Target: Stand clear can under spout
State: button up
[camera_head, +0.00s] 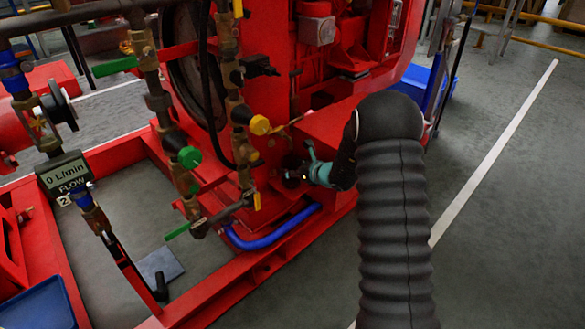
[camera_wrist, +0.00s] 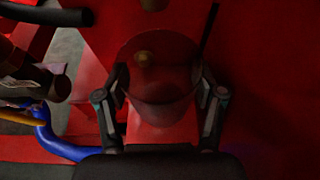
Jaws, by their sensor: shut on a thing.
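The clear can (camera_wrist: 160,90) is a see-through, dark-tinted cup in the wrist view, with red surfaces showing through it. My gripper (camera_wrist: 160,100) is shut on it, one finger on each side. In the head view my gripper (camera_head: 297,172) is beside the red engine frame, to the right of the brass valves; the can is too dark to make out there. A thin pipe (camera_head: 125,262) runs down from the flow meter (camera_head: 65,178) to a black end (camera_head: 160,291) low at the left. I cannot tell for sure whether that is the spout.
A grey square plate (camera_head: 160,267) lies on the floor inside the red frame (camera_head: 215,297). A blue hose (camera_head: 272,238) curves below my gripper and also shows in the wrist view (camera_wrist: 55,140). Pipes with green and yellow handles (camera_head: 188,157) stand between. Open floor lies right.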

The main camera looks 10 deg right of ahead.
jog(key=shift+f+b, duration=0.35)
jog(key=shift+f, duration=0.05)
dwell(0.4)
jog(key=o, duration=1.3)
jog(key=shift+a, duration=0.1)
jog(key=shift+c, duration=0.2)
jog(key=shift+d, duration=0.3)
jog(key=shift+s+d+r, duration=0.1)
jog(key=v, duration=1.1)
jog(key=shift+s+d, duration=0.2)
jog(key=shift+s, duration=0.05)
jog(key=shift+r, duration=0.1)
